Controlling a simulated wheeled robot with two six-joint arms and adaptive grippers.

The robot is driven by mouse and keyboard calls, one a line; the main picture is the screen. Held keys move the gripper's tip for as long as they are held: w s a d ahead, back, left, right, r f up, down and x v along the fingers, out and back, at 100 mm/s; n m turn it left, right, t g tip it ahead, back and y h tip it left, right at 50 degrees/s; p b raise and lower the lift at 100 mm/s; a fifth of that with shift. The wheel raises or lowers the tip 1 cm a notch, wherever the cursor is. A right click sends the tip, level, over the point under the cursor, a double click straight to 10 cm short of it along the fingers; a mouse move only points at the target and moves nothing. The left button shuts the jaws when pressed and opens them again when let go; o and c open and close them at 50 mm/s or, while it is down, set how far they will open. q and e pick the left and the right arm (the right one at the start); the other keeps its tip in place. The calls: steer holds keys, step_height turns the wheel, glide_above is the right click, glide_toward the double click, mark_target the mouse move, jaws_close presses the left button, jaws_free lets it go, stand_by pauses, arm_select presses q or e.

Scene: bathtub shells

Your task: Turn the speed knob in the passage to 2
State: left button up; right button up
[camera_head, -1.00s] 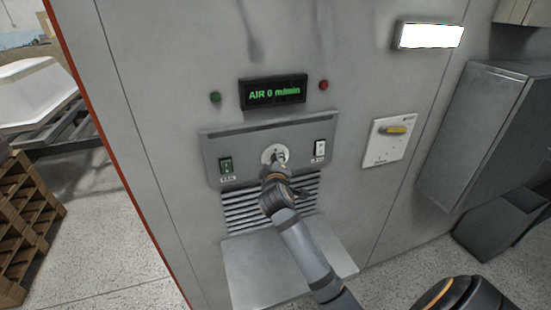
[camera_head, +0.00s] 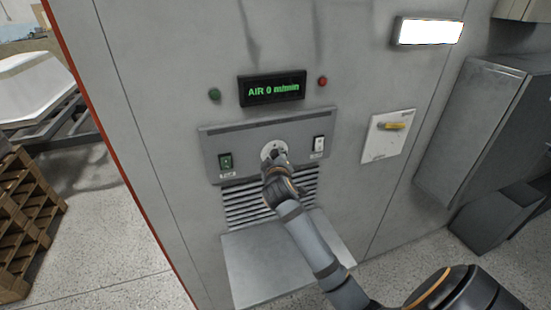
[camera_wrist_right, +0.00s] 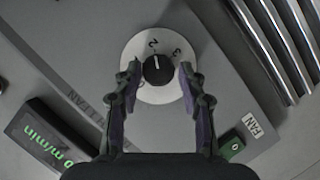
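The speed knob is a small black knob (camera_wrist_right: 158,69) on a round white dial (camera_wrist_right: 145,90), seen in the right wrist view with the numbers 2 and 3. A light mark on the knob seems to point roughly toward the 2. My right gripper (camera_wrist_right: 161,72) has its two fingers on either side of the knob, with narrow gaps visible. In the head view the dial (camera_head: 272,148) is partly hidden by my right gripper (camera_head: 275,160). The display (camera_head: 272,88) reads AIR 0 m/min. My left gripper is out of view.
Vent slats (camera_head: 245,205) and a shelf (camera_head: 255,270) lie below. A plate with a yellow handle (camera_head: 392,126) is on the right.

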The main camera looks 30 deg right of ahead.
steer(key=shift+o, duration=0.8)
steer(key=shift+r, duration=0.1)
steer(key=v, duration=0.7)
steer(key=shift+s+a, duration=0.15)
steer(key=shift+a, duration=0.05)
